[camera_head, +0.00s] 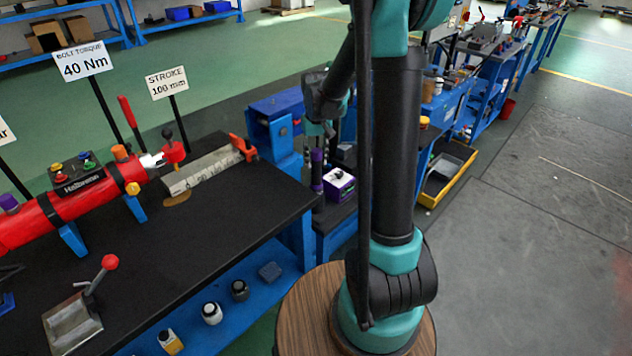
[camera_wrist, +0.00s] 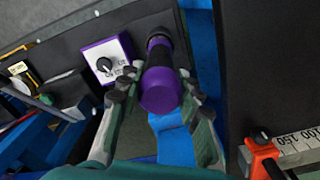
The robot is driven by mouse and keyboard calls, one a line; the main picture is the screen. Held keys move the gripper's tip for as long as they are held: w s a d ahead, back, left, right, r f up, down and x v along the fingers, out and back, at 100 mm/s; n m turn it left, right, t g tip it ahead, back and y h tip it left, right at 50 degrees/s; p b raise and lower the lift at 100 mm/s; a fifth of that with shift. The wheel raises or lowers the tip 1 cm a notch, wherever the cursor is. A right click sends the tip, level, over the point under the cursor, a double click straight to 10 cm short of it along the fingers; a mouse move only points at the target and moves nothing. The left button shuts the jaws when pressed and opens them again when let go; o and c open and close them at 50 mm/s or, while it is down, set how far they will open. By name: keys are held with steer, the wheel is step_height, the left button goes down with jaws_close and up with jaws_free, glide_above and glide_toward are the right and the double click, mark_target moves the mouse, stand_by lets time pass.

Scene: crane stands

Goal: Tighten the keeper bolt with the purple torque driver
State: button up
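The purple torque driver (camera_head: 317,172), with purple ends and a black middle, stands upright on the lower blue stand beside the main bench. It also shows in the wrist view (camera_wrist: 160,92), purple end toward the camera. My gripper (camera_head: 318,134) is above it, pointing down. In the wrist view my gripper's (camera_wrist: 158,82) fingers are apart, one on each side of the driver, with no clear contact. A yellow bolt head (camera_head: 133,188), perhaps the keeper bolt, shows on the black band around the red cylinder (camera_head: 85,207). A sign (camera_head: 82,62) reads "BOLT TORQUE 40 Nm".
A purple box with a dial (camera_head: 339,185) sits right beside the driver. A grey ruled bar (camera_head: 202,170) with an orange clamp (camera_head: 243,147) lies on the black bench (camera_head: 200,240). A red-knobbed lever (camera_head: 110,262) stands at the front left. Open floor lies right.

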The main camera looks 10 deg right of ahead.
jaws_close()
steer(key=shift+r, duration=0.2)
steer(key=shift+r, duration=5.5)
